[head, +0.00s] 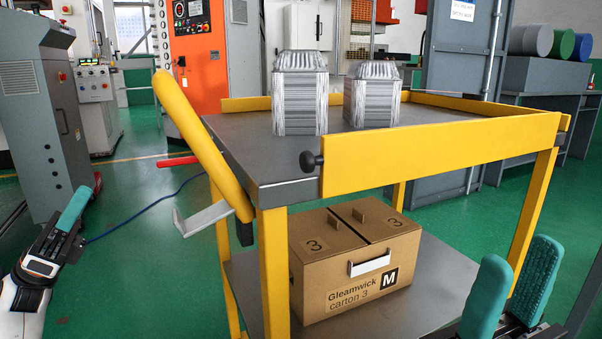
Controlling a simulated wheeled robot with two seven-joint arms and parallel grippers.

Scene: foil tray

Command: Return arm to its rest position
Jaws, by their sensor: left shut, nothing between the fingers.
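My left gripper (76,200) is at the left edge of the head view, left of the yellow-framed cart, with its teal finger pads together and nothing held. My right gripper (520,250) is at the lower right, in front of the cart's right part. Its two teal fingers stand apart with nothing between them. Two stacks of silvery foil trays, a left stack (300,103) and a right stack (371,102), stand on the cart's grey top, away from both grippers.
The cart (430,147) has yellow rails, a slanted yellow handle (197,135) and a grey bracket (203,217) at its left. A cardboard carton (325,285) sits on its lower shelf. Grey machines stand behind at left.

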